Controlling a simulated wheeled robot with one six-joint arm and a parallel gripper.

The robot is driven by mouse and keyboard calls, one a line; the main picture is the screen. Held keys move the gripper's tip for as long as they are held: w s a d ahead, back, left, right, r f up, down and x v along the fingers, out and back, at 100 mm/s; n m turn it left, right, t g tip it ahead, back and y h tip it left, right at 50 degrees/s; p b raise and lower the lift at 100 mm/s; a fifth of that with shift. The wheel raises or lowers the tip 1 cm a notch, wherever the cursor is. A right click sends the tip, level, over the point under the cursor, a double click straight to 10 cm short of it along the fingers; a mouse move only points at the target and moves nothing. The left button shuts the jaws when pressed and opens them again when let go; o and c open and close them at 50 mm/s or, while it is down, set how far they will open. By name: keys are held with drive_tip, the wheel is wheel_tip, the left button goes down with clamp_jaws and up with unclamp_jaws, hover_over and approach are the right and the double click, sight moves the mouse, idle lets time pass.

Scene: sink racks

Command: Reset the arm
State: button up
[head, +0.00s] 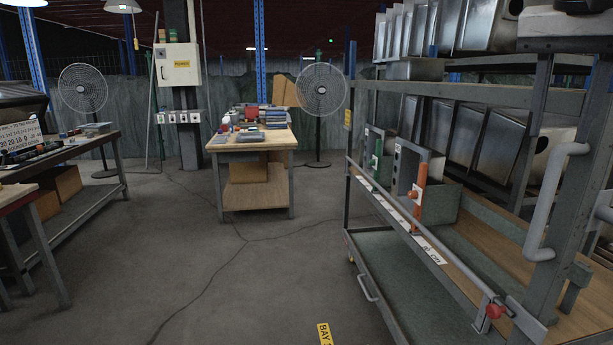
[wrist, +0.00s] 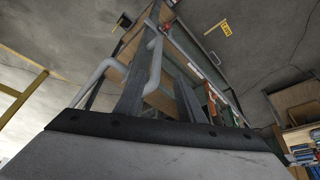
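In the wrist view, a wide grey block with a bolted black edge fills the bottom, close to the camera. I see nothing clearly held. In the head view, a grey and black block (head: 568,32) sits at the top right corner, high in front of the rack. It may be the same part, cut off by the picture edge. The sink rack (head: 470,92) stands on the right with steel sinks (head: 505,140) on it. It also shows in the wrist view (wrist: 132,92), upside down.
The rack's bent grey handle (head: 553,205) and red knob (head: 495,311) are close at the right. An orange upright clamp (head: 418,195) stands on its side rail. A workbench (head: 248,140) stands ahead, another table (head: 75,147) at the left. The floor between (head: 250,270) is clear.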

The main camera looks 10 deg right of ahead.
drive_tip(key=a+f+n+y, duration=0.1)
drive_tip(key=a+f+n, duration=0.2)
drive_tip(key=f, duration=1.1)
drive_tip(key=a+f+n+t+y, duration=0.1)
drive_tip(key=a+f+n, duration=0.2)
drive_tip(key=f, duration=1.1)
drive_tip(key=a+f+n+t+y, duration=0.1)
drive_tip(key=a+f+n, duration=0.3)
drive_tip(key=f, duration=1)
drive_tip(key=shift+a, duration=0.8)
